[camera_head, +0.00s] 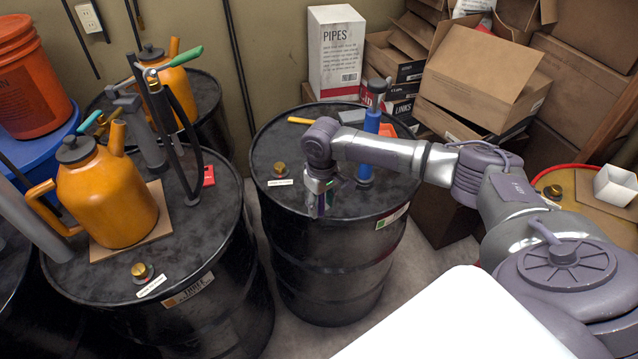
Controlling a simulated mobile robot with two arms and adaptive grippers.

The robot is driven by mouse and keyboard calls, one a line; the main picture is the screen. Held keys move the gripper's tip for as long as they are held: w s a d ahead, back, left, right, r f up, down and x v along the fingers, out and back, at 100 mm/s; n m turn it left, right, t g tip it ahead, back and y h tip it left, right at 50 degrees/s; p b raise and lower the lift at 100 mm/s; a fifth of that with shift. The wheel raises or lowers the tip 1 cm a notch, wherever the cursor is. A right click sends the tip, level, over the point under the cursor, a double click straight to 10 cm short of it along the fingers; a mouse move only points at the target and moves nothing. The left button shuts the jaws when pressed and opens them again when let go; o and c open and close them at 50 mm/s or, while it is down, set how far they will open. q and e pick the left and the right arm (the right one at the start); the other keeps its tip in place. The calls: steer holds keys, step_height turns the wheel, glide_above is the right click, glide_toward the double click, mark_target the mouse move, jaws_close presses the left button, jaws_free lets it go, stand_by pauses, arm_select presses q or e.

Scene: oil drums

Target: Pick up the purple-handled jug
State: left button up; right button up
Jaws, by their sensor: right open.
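I see no jug with a purple handle. A large orange jug (108,198) with an orange handle and a dark cap stands on a cardboard square on the left drum (205,255). A second orange jug (172,85) stands on the drum behind. My right gripper (319,202) is open and points down over the near part of the middle drum's top (268,150). It looks empty, and its fingers are small in the picture. A blue upright object (370,135) stands on that drum behind my right arm, which partly hides it. My left gripper is not in view.
A black hand pump (160,105) stands on the left drum by a red item (209,176). A white PIPES box (336,55) and cardboard boxes (490,75) fill the back. An orange bucket (32,85) is at far left. A narrow floor gap (252,205) separates the drums.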

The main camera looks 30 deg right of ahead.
jaws_close()
stand_by(0.5)
